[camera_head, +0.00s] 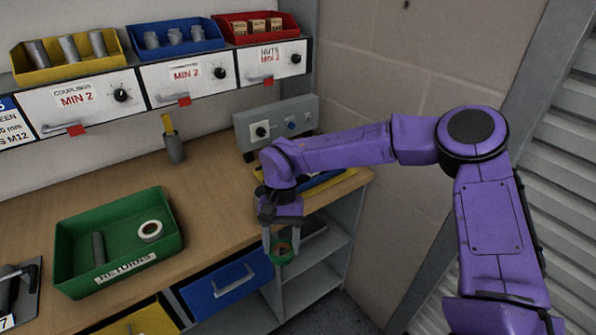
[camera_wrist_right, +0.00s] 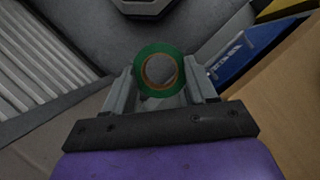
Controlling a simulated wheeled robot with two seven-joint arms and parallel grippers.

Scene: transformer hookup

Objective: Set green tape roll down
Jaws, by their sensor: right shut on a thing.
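The green tape roll (camera_head: 282,252) is held between the fingers of my right gripper (camera_head: 282,246), off the bench's front edge near its right end. In the right wrist view the roll (camera_wrist_right: 158,70) shows as a green ring with a brown core, between the two fingertips (camera_wrist_right: 160,84). The right gripper points down, and open shelves lie below and behind it. My left gripper is not in view.
A green RETURNS tray (camera_head: 165,205) on the wooden bench (camera_head: 215,190) holds a white roll and a grey cylinder. A grey control box (camera_head: 277,124) stands at the back. Blue and yellow items lie under my right forearm. Bare bench lies right of the tray.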

